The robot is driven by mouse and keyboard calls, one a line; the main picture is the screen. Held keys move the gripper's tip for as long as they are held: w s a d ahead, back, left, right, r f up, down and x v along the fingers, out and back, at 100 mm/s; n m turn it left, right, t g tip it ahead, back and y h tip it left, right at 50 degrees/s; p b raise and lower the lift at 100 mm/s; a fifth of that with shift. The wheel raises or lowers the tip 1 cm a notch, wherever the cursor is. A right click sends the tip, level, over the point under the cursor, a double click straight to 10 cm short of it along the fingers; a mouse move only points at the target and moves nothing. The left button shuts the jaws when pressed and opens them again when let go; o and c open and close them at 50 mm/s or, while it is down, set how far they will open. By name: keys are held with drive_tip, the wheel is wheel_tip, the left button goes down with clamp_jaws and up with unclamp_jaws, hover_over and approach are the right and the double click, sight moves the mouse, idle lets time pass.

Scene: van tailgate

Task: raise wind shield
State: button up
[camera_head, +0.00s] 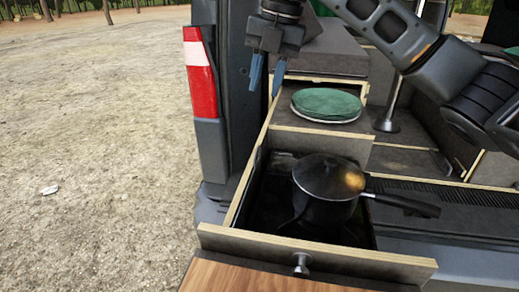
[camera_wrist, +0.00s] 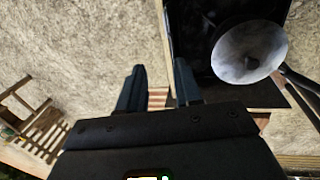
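I cannot clearly make out a wind shield; a thin pale-edged panel (camera_head: 247,185) runs along the left side of the pulled-out stove drawer (camera_head: 318,258), and I cannot tell if it is the shield. A dark lidded pan (camera_head: 326,190) sits in the drawer, and its lid also shows in the wrist view (camera_wrist: 249,52). My gripper (camera_head: 266,77) is open and empty, pointing down above the drawer's far left side, next to the van's rear corner. In the wrist view its two fingers (camera_wrist: 159,90) stand apart with nothing between them.
A green round lid or plate (camera_head: 326,103) lies on the box behind the pan. The pan's handle (camera_head: 404,205) reaches right over the drawer edge. The tail light (camera_head: 200,75) stands left of my gripper. A wooden chair (camera_wrist: 35,118) stands on the ground. Open gravel lies left.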

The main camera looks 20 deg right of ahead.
drive_tip(key=b, duration=0.7)
approach(256, 152)
drive_tip(key=shift+w+a+f, duration=0.1)
drive_tip(key=shift+a+f, duration=0.1)
drive_tip(key=shift+f, duration=1.05)
drive_tip(key=shift+w+a+f, duration=0.1)
drive_tip(key=shift+a+f, duration=0.05)
drive_tip(key=shift+f, duration=1.05)
drive_tip(key=shift+w+a+f, duration=0.1)
drive_tip(key=shift+a+f, duration=0.1)
drive_tip(key=shift+f, duration=1.05)
drive_tip(key=shift+c, duration=0.5)
clamp_jaws()
